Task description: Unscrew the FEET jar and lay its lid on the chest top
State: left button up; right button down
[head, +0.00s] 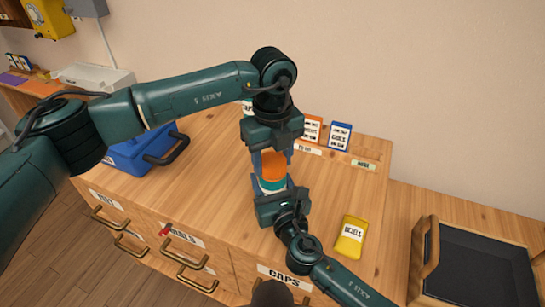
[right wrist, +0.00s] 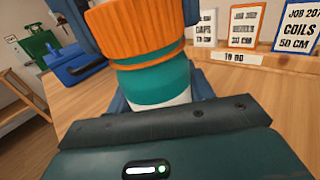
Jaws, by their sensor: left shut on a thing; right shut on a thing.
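A jar with an orange lid (head: 273,164) and a teal body (head: 271,184) stands between my two grippers over the wooden chest top (head: 205,185). The lid also shows in the right wrist view (right wrist: 135,30), directly above the teal body (right wrist: 155,82) with a white band below. No name is readable on it. My left gripper (head: 271,158) comes from above and is shut on the lid. My right gripper (head: 271,187) comes from the front and is shut on the body. The fingers hide parts of the jar. I cannot tell how far the lid is turned.
A blue toolbox (head: 130,152) stands at the chest's left. Job cards (head: 340,136) stand along the back. A yellow packet (head: 351,236) lies front right. A black tray (head: 475,265) with wooden handles is beyond the right edge. Bare wood lies left and right of the jar.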

aim_at(273, 160)
pick_arm(q)
jog(key=shift+n, duration=0.9)
jog(key=shift+r, duration=0.2)
jog(key=shift+r, duration=0.9)
jog(key=shift+r, duration=0.1)
jog(key=shift+r, duration=1.95)
pick_arm(e)
jog(key=shift+c, duration=2.4)
grip_release()
jog(key=shift+s, duration=0.1)
